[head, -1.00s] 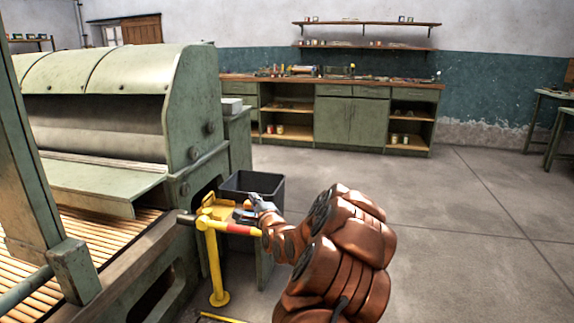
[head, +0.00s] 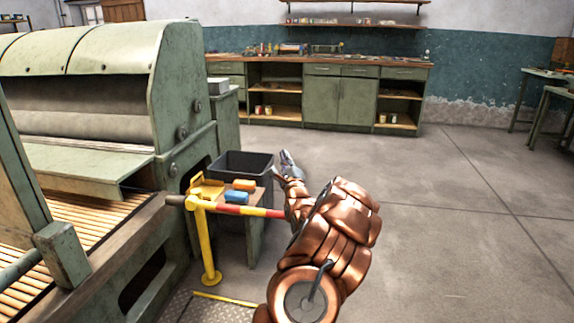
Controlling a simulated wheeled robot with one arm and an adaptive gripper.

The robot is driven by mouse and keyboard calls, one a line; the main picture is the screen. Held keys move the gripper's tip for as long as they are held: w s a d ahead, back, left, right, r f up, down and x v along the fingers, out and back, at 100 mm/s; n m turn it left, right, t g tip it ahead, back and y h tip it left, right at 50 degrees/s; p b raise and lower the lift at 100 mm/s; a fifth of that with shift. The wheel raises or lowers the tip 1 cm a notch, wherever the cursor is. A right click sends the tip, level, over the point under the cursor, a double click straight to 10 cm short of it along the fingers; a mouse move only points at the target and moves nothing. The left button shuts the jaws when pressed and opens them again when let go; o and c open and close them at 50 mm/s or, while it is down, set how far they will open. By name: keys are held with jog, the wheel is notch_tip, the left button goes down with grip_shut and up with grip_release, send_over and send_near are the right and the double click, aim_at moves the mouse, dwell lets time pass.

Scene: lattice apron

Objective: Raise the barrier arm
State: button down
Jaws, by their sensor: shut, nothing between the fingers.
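The barrier arm (head: 232,209) is a red and yellow striped bar on a yellow post (head: 205,245), with a dark counterweight end at left. It lies about level, pointing right, and its right end is hidden behind my copper-coloured arm. My gripper (head: 286,157) is grey and small in view, beyond the bar and just right of the dark bin. It is shut and empty, and appears apart from the bar.
A large green machine (head: 85,100) fills the left. Open floor (head: 440,220) lies at right.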

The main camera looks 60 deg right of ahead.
jog(key=w+d+r+b, duration=0.1)
jog(key=w+d+r, duration=0.1)
jog(key=w+r, duration=0.2)
jog(key=shift+w+d+r, duration=0.3)
jog(key=shift+w+d, duration=0.05)
jog(key=shift+w, duration=0.6)
jog(key=shift+f, duration=0.1)
dwell(1.1)
